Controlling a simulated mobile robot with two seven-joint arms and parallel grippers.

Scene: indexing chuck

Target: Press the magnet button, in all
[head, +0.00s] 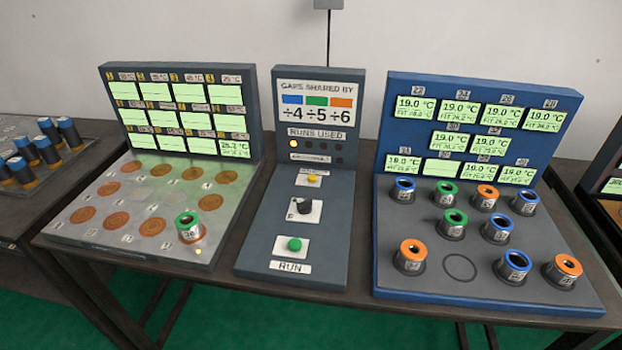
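A grey control panel (262,240) stands in the middle of the table. It carries a small yellow button (313,180) on a white plate, a black knob (304,207) below it, and a green button (294,244) above a "RUN" label (291,267). The small label above the yellow button is too blurred to read, and I cannot read the word magnet anywhere. Nothing touches the buttons. Neither of my grippers is in view.
A left station (75,232) has copper discs and one green-ringed cylinder (187,226) at its front right. A blue right station (400,283) holds several ringed cylinders and one empty circle (460,266). Dark blue cylinders (46,150) stand far left. The space above the panel is clear.

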